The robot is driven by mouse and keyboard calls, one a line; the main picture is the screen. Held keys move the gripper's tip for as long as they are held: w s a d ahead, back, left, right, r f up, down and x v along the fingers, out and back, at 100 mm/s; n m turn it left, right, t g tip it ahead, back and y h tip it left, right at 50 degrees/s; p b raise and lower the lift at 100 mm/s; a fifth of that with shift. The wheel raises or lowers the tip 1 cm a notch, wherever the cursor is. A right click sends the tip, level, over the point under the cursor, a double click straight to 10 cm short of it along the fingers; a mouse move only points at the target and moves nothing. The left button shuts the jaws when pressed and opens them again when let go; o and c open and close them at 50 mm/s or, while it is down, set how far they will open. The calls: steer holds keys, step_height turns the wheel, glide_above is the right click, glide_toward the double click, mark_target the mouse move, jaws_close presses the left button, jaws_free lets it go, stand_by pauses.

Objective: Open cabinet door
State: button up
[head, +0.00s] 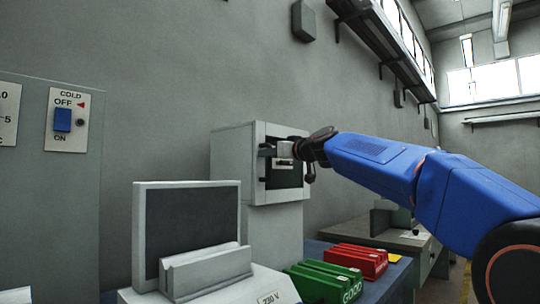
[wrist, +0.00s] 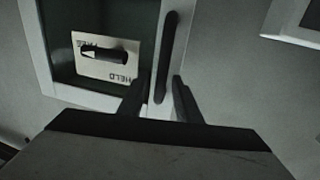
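The cabinet (head: 232,165) is a small white box on a grey pedestal, its door facing right of the picture with a dark window (head: 278,178). In the wrist view the white door frame (wrist: 143,40) carries a dark upright bar handle (wrist: 168,50). My gripper (wrist: 161,82) has its two dark fingers apart, one on each side of the handle's lower end, with gaps visible. Whether either finger touches it I cannot tell. In the head view my gripper (head: 306,150) is in front of the door's right side and hides part of it. The door looks shut.
A pale plate (wrist: 100,58) with a dark lever and lettering shows behind the door window. A grey-framed panel (head: 190,218) stands in front left. Green boxes (head: 325,284) and red boxes (head: 357,260) sit on the blue bench below my arm.

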steer(key=shift+w+a, duration=0.2)
steer(key=shift+c, duration=0.7)
jaws_close()
steer(key=shift+d, duration=0.15)
